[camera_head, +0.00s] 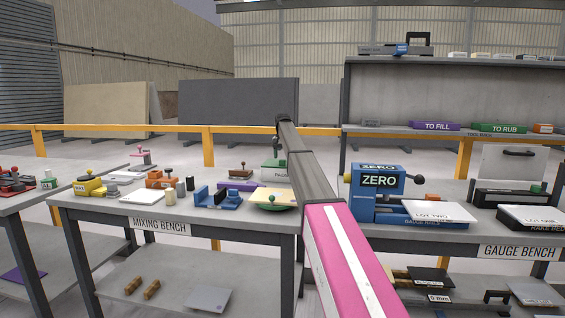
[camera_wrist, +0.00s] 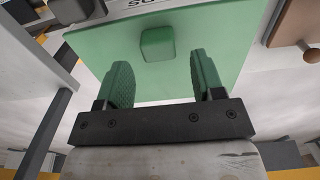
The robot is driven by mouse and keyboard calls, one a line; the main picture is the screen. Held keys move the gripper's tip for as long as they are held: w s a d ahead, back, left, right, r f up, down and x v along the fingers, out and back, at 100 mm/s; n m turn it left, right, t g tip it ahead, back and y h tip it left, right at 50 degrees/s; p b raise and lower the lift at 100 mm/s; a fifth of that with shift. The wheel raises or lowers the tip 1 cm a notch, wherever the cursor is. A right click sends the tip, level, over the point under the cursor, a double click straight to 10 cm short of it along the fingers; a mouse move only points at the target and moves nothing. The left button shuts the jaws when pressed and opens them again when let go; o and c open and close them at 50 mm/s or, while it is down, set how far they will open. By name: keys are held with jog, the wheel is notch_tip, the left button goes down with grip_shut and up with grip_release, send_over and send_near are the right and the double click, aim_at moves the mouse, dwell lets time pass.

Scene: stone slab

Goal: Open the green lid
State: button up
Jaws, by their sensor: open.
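The green lid (camera_wrist: 215,35) fills the upper middle of the wrist view as a flat green panel with a small square green knob (camera_wrist: 157,43). Lettering shows at the panel's top edge. My gripper (camera_wrist: 159,72) is open, its two green fingers apart and pointing at the lid. The knob lies just beyond the fingertips, roughly centred between them, and nothing is held. In the head view a green box marked PADS (camera_head: 275,174) stands at the back of the mixing bench, partly hidden by my arm. The gripper is hard to make out there.
A brown knobbed piece (camera_wrist: 298,30) is close by at the right in the wrist view.

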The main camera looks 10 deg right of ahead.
jog(key=shift+f, duration=1.55)
grip_shut()
